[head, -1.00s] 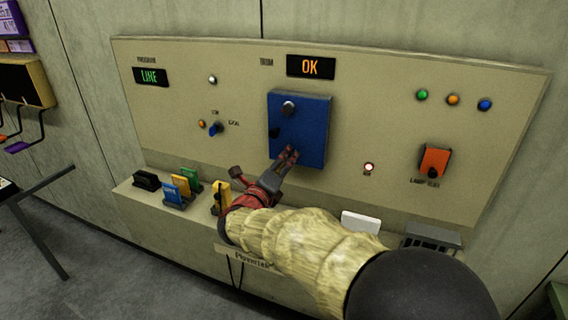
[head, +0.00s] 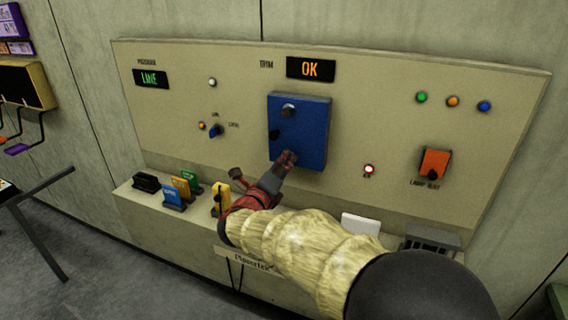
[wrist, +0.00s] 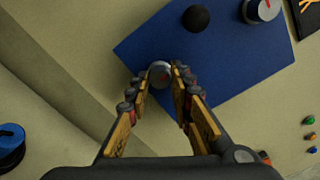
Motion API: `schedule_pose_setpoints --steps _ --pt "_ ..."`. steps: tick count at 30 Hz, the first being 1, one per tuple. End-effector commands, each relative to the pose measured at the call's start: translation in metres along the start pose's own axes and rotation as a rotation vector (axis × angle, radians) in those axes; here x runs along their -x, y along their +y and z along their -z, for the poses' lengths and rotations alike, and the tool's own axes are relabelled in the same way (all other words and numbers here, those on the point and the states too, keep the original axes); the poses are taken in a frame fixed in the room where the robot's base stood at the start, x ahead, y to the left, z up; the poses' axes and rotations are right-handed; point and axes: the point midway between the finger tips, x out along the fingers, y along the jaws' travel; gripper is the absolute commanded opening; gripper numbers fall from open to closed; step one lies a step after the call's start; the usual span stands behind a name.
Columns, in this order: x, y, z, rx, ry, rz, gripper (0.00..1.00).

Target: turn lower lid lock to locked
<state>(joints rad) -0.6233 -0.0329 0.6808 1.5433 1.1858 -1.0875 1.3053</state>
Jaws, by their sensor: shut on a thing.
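The blue lid (head: 313,130) is a square box cover on the beige panel and also shows in the wrist view (wrist: 225,60). The lower lid lock (wrist: 160,72) is a small round grey knob near the lid's lower edge. My gripper (head: 288,158) is shut on it, one finger on each side, as the wrist view (wrist: 162,75) shows. The fingers hide this lock in the head view. A red mark shows near the right finger; I cannot tell the lock's setting. The upper lid lock (head: 288,108) is a similar grey knob with a red mark (wrist: 262,9).
A black knob (head: 274,134) sits at the lid's left edge. An orange block with a black knob (head: 434,164) is at right. Several coloured tagged pieces (head: 174,195) stand on the ledge below left. A lit indicator (head: 369,169) is right of the lid.

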Motion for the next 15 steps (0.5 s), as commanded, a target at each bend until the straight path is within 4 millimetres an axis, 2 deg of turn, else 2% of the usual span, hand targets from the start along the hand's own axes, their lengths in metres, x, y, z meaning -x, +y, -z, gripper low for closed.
schedule_pose_setpoints --steps 8,15 --pt "0.0002 0.0006 0.0001 0.022 0.000 -0.002 0.00" --pt "0.0003 -0.0007 -0.0004 0.134 0.001 -0.002 0.00"
